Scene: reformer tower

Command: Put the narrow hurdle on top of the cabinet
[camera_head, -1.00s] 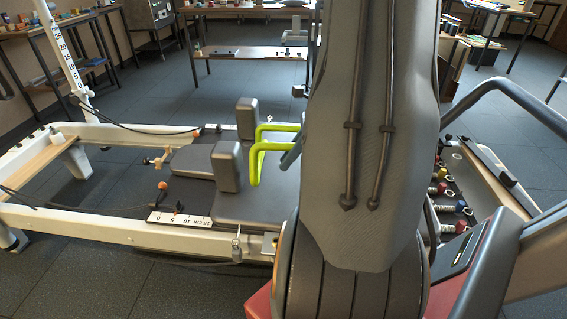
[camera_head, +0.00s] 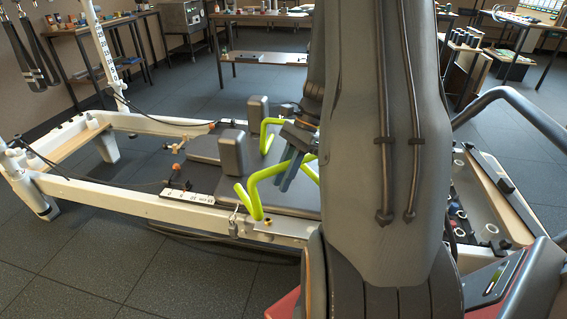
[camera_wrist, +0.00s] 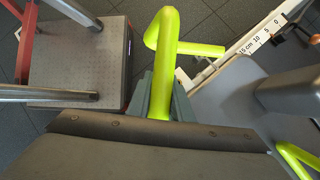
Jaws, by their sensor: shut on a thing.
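A yellow-green bent tube (camera_head: 252,196), seemingly the narrow hurdle, is held by my gripper (camera_head: 290,165) above the near rail of the reformer. It also shows in the wrist view (camera_wrist: 162,60), rising between the gripper's fingers (camera_wrist: 160,98). My gripper is shut on it. A second yellow-green tube piece (camera_head: 265,138) shows beside the shoulder pads and at the lower right of the wrist view (camera_wrist: 292,158); I cannot tell whether it joins the held one. A grey metal cabinet (camera_head: 183,17) stands at the back left. My arm hides much of the middle.
The white reformer frame (camera_head: 125,198) fills the left and middle, with upright grey pads (camera_head: 234,152). A red-framed grey step (camera_wrist: 75,65) is at left in the wrist view. The floor (camera_head: 110,265) in front is clear.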

